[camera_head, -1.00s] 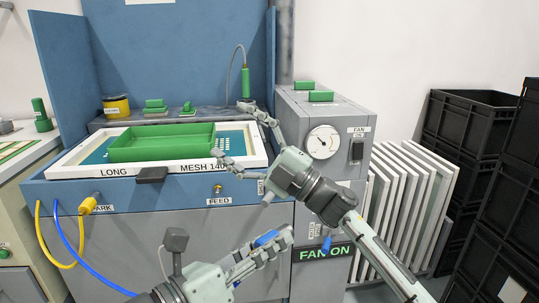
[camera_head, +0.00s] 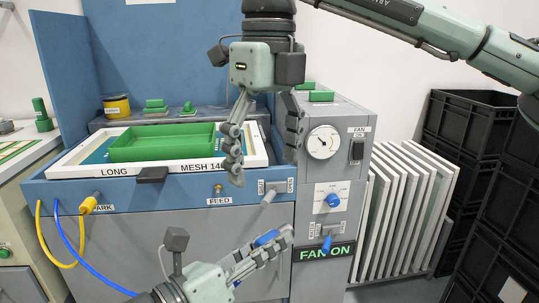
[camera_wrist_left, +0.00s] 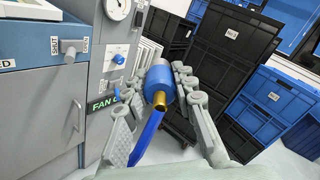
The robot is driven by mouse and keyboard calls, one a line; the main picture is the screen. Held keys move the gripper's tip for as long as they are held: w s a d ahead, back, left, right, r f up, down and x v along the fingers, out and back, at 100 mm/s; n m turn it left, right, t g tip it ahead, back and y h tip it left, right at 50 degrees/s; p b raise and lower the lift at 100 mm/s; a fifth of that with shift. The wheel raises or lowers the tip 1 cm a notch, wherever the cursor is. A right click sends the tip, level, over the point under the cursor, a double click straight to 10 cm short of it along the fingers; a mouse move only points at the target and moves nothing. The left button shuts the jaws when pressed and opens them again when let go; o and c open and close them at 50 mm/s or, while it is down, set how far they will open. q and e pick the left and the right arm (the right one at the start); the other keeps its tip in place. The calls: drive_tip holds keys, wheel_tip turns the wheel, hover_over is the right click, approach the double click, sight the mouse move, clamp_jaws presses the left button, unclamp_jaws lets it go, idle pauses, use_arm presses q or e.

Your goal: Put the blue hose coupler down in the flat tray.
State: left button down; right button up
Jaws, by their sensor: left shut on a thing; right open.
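The blue hose coupler (camera_head: 267,238) is between the fingers of my left gripper (camera_head: 262,258), low in front of the machine. In the left wrist view the coupler (camera_wrist_left: 162,84) shows a blue body with a brass end, with a blue strip, perhaps hose, below it; my left gripper (camera_wrist_left: 158,98) is shut on it. A shallow green tray (camera_head: 160,155) lies on the white-framed screen on top of the machine, higher and to the left of the coupler, and looks empty. My right gripper (camera_head: 263,145) is open and empty, pointing down just right of the tray.
A yellow plug (camera_head: 92,203) sits at PARK, with yellow and blue hoses hanging. A brass fitting (camera_head: 217,190) is at FEED and a grey handle (camera_head: 268,197) right of it. The grey fan box (camera_head: 335,170) stands right; white panels (camera_head: 400,210) and black crates (camera_head: 465,140) are beyond.

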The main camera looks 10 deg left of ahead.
drive_tip(key=f, duration=1.1)
drive_tip(key=shift+w+d+f, duration=0.1)
drive_tip(key=shift+d+f, duration=0.2)
drive_tip(key=shift+f, duration=0.05)
drive_tip(key=shift+c, duration=0.6)
drive_tip(key=c, duration=1.1)
use_arm(q)
drive_tip(key=c, duration=1.2)
unclamp_jaws()
use_arm(e)
drive_tip(key=shift+c, duration=0.2)
use_arm(q)
drive_tip(key=shift+o, duration=0.2)
